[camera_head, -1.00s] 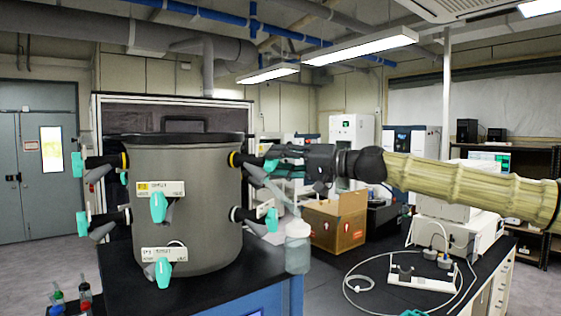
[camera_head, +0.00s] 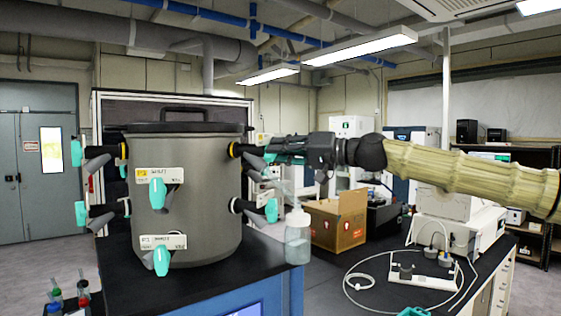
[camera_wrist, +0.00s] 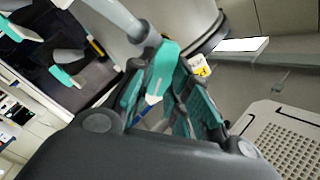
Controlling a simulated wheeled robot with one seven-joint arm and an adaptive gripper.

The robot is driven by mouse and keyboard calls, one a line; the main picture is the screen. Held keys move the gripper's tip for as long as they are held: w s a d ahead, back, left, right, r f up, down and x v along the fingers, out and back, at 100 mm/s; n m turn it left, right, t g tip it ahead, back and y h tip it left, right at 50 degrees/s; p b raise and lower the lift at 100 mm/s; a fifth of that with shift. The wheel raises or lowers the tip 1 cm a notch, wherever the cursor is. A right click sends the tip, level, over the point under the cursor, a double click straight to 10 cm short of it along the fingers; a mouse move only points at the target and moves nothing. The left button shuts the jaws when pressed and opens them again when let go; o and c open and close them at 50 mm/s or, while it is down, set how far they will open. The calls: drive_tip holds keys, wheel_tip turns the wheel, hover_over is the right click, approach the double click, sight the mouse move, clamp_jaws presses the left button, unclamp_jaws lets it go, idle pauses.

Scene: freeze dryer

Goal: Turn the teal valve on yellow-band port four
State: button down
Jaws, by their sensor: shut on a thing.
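The grey drum (camera_head: 200,215) stands on the black bench at the left of the head view, with several valved ports. The upper right port has a yellow band (camera_head: 231,150) at the drum wall. My gripper (camera_head: 268,150) reaches in from the right at this port. It is shut on the port's teal valve handle, which shows in the wrist view (camera_wrist: 163,65) between the fingers. In the head view the fingers largely hide this handle. A lower right port carries another teal valve (camera_head: 271,210), apart from my gripper.
Front teal valves (camera_head: 157,193) with white labels stick out from the drum. A cardboard box (camera_head: 338,222) and cabled instruments stand behind and to the right.

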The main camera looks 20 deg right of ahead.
drive_tip(key=n+b, duration=0.1)
drive_tip(key=b, duration=0.1)
drive_tip(key=n+b, duration=0.2)
drive_tip(key=b, duration=0.1)
drive_tip(key=n+b, duration=0.2)
drive_tip(key=shift+f+b, duration=0.35)
drive_tip(key=shift+b, duration=0.05)
drive_tip(key=n+b, duration=0.4)
drive_tip(key=b, duration=0.1)
drive_tip(key=shift+s+a+r+n, duration=0.1)
drive_tip(key=shift+a+n, duration=0.05)
drive_tip(key=shift+n, duration=0.15)
drive_tip(key=n+b, duration=0.3)
drive_tip(key=n, duration=0.2)
drive_tip(key=shift+b, duration=0.35)
drive_tip(key=n+b, duration=0.2)
drive_tip(key=n, duration=0.4)
drive_tip(key=shift+s+r, duration=0.1)
drive_tip(key=shift+r, duration=0.05)
drive_tip(key=c, duration=1.4)
unclamp_jaws()
drive_tip(key=shift+o, duration=0.2)
drive_tip(key=shift+r, duration=0.1)
